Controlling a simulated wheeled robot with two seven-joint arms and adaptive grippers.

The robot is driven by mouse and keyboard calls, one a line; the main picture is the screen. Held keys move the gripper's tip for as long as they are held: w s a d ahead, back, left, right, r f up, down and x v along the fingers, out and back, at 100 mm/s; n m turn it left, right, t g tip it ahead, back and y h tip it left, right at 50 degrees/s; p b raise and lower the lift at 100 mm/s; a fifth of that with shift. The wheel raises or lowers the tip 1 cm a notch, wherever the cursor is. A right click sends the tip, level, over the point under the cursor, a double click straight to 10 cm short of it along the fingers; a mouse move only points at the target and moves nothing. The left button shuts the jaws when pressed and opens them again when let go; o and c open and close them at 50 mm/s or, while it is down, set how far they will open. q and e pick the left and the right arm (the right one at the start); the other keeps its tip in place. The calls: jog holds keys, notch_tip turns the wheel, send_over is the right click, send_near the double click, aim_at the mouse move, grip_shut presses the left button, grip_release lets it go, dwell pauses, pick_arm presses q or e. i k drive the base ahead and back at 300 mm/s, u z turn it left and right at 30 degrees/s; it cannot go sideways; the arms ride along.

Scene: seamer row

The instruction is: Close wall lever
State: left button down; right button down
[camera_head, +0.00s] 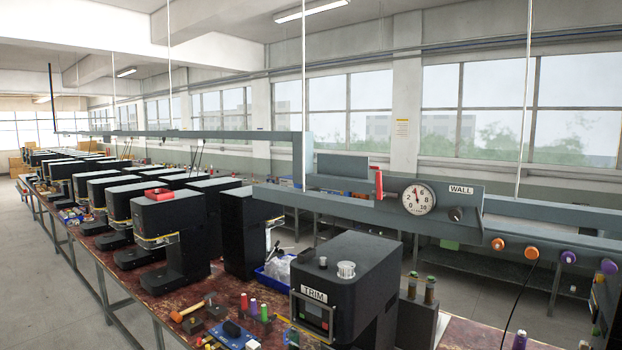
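A grey panel labelled WALL (461,189) hangs at right of centre above the bench. It carries a round white dial gauge (418,199) and a dark knob (456,214) to the right of the gauge. A red lever handle (378,183) stands roughly upright at the left of the gauge, next to a grey box (342,166). I cannot tell from this view whether the lever's valve is open or closed. Neither of my grippers shows in this view.
A black machine labelled TRIM (314,294) stands on the stained bench below the panel. A row of black machines (168,235) runs back to the left. Orange and purple knobs (531,252) line a rail at right.

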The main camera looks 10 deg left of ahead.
aim_at(380, 194)
jog(key=u, duration=0.2)
jog(key=i, duration=1.25)
jog(key=z, duration=0.5)
